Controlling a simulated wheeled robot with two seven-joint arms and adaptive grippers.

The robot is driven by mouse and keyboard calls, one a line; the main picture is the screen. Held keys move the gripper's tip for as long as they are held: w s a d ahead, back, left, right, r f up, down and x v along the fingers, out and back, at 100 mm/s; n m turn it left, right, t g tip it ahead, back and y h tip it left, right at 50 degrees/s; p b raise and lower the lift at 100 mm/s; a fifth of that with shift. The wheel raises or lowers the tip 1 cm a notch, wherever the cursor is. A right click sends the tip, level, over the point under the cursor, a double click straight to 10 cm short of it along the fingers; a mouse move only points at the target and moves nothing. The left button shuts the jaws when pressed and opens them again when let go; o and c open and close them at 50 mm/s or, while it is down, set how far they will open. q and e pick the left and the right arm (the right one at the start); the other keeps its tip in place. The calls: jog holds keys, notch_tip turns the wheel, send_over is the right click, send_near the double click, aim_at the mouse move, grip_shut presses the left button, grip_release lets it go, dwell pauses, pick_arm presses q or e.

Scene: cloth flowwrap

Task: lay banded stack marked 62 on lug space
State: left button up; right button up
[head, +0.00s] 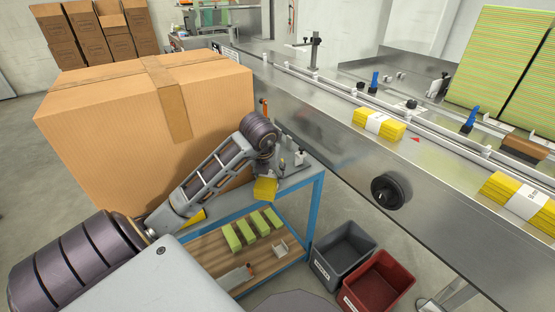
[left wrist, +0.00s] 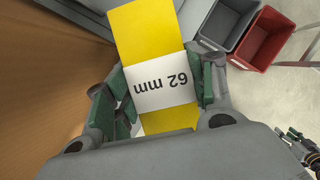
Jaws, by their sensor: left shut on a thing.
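My left gripper (head: 268,174) is shut on a yellow banded stack (head: 264,190), held over the blue-framed bench beside the carton. In the left wrist view the stack (left wrist: 160,88) sits between the green-padded fingers, its white band reading "62 mm" upside down. The steel conveyor (head: 340,115) runs diagonally on the right. One yellow banded stack (head: 378,124) lies on it near the middle and another (head: 522,195) at the right edge. Between them is an open lug space (head: 447,158), with a small red triangle (head: 415,139) near its left end.
A large carton (head: 110,130) stands behind my left arm. The bench (head: 300,185) has a lower shelf with several green stacks (head: 248,230). A grey bin (head: 343,250) and a red bin (head: 377,284) stand below the conveyor. A black knob (head: 388,191) sticks out of the conveyor's side.

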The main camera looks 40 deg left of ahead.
pick_arm(q)
jog(key=w+a, duration=0.1)
jog(key=w, duration=0.2)
jog(key=w+a, duration=0.2)
jog(key=w, duration=0.2)
jog(key=w+a, duration=0.2)
jog(key=w, duration=0.1)
jog(key=shift+w+a, duration=0.15)
jog(key=shift+w, duration=0.15)
pick_arm(e)
jog(key=shift+a+r, duration=0.1)
jog(key=shift+r, duration=0.5)
pick_arm(q)
jog(key=shift+f+b, duration=0.3)
jog(key=shift+f, duration=1.45)
pick_arm(e)
jog(key=shift+w+a+r, duration=0.1)
jog(key=shift+a+r, duration=0.05)
jog(key=shift+r, duration=0.45)
jog(key=shift+a+r, duration=0.1)
jog(key=shift+r, duration=0.5)
